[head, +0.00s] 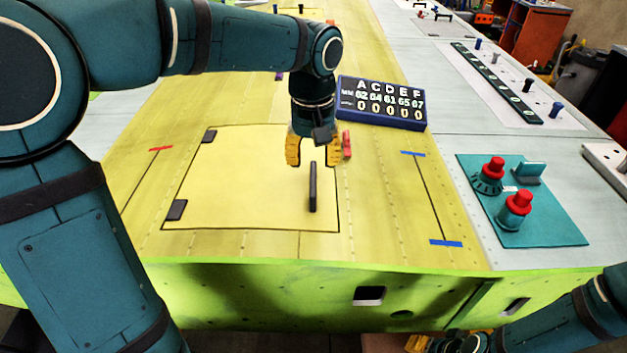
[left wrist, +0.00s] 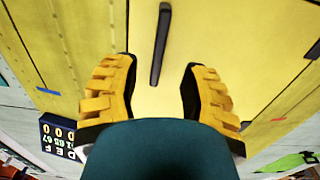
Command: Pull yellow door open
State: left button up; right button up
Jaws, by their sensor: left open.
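The yellow door (head: 240,180) is a flat panel lying closed in the yellow wing skin, with two dark hinges (head: 176,210) on its left edge. Its dark bar handle (head: 313,190) stands near the right edge. My left gripper (head: 313,158) is open with yellow fingers, above the far end of the handle. In the left wrist view the handle (left wrist: 160,45) lies between and beyond the spread fingers (left wrist: 160,72), apart from both. My right gripper (head: 448,343) is only partly in view at the bottom edge, and its jaws cannot be made out.
A dark blue number board (head: 382,102) lies right of the left gripper, with a small red piece (head: 347,145) nearby. A teal plate (head: 540,225) with two red knobs (head: 517,203) is at the right. The wing skin right of the door is mostly clear.

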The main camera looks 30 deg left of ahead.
aim_at(313, 180)
pick_arm(q)
notch_tip(313, 180, down, 6)
jog(key=shift+r+b, duration=0.1)
jog(key=shift+b, duration=0.3)
grip_shut()
